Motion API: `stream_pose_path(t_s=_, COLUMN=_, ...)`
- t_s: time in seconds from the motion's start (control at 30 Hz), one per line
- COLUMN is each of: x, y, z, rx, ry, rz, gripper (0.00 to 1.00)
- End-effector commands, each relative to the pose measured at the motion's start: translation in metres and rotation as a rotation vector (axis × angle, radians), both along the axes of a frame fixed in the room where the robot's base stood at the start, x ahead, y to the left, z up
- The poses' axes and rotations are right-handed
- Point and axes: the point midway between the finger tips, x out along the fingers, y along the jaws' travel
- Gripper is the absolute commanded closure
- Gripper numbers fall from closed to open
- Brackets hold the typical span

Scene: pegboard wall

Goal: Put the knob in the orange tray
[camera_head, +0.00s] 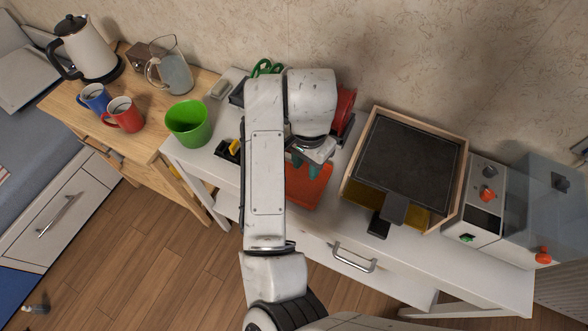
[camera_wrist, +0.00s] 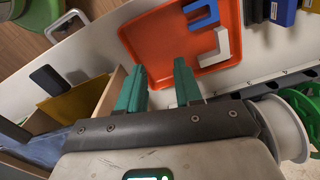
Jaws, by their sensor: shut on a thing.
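The orange tray (camera_head: 312,192) lies on the white table, partly hidden by my arm and gripper in the head view. In the wrist view the orange tray (camera_wrist: 155,38) is just beyond the fingertips, with a blue U-shaped piece (camera_wrist: 203,14) and a white L-shaped piece (camera_wrist: 217,50) in its right part. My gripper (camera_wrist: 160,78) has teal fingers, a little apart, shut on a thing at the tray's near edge. My gripper (camera_head: 308,163) is above the tray in the head view. The held thing, taken as the knob, is hidden; its shape cannot be made out.
A wooden-framed box with a dark panel (camera_head: 405,160) stands right of the tray. A grey machine (camera_head: 484,200) with red-orange knobs is farther right. A green bucket (camera_head: 188,123) stands on the left. A red spool (camera_head: 345,105) is behind my gripper.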

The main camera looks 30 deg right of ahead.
Motion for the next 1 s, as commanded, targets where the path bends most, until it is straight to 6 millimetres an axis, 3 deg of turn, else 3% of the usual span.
stream_pose_path(t_s=0.2, x=0.024, y=0.007, z=-0.029, rx=0.002, ry=0.002, rz=0.001, gripper=0.93)
stream_pose_path(t_s=0.47, x=0.037, y=0.011, z=-0.045, rx=0.002, ry=0.001, rz=0.001, gripper=0.93)
stream_pose_path(t_s=0.7, x=0.036, y=0.011, z=-0.073, rx=0.002, ry=0.000, rz=0.002, gripper=0.93)
stream_pose_path(t_s=1.0, x=0.036, y=0.010, z=-0.075, rx=0.002, ry=-0.001, rz=0.001, gripper=0.93)
